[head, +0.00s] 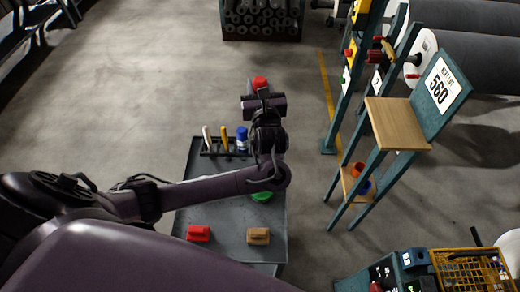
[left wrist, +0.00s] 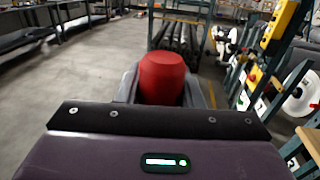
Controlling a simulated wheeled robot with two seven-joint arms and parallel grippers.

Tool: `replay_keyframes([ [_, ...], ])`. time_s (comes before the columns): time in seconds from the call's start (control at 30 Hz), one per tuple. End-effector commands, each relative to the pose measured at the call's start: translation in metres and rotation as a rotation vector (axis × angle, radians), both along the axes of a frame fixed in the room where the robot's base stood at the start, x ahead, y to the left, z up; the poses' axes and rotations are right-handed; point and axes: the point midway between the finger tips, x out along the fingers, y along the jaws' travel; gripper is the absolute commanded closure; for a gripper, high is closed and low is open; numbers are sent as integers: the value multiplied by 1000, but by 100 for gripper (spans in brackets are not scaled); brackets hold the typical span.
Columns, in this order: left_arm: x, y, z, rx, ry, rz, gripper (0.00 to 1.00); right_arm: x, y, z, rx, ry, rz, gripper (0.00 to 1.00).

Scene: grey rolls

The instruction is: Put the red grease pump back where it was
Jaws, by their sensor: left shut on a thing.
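My left gripper (head: 262,93) is shut on the red grease pump (head: 260,82) and holds it out past the far end of the grey table. In the left wrist view the red grease pump (left wrist: 162,78) stands up between the fingers, with a rounded top; its lower part is hidden behind the gripper body. A dark rack (head: 218,153) at the table's far edge holds a white, a yellow and a blue item (head: 242,139). My left forearm crosses over the table and hides part of it. My right gripper is not in view.
On the grey table (head: 225,256) are a red block (head: 198,233), a tan block (head: 258,236) and a green round thing (head: 262,196) partly under my arm. A teal stand with a wooden shelf (head: 398,124) is to the right. A yellow basket (head: 470,262) is lower right. Floor left is clear.

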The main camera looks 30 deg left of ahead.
Motion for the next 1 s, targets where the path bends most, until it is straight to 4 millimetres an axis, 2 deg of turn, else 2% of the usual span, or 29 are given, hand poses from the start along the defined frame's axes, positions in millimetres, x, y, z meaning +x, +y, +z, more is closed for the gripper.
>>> replay_keyframes([
  [0.2,-1,0,-61,-4,4,4,93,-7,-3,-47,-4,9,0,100],
  [0.5,0,0,-132,-4,2,3,93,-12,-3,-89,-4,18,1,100],
  [0.6,0,0,-146,-2,1,2,93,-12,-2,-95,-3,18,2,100],
  [0.83,0,0,-159,0,0,1,93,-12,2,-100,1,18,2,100],
  [1.0,0,0,-183,1,2,2,93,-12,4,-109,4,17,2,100],
])
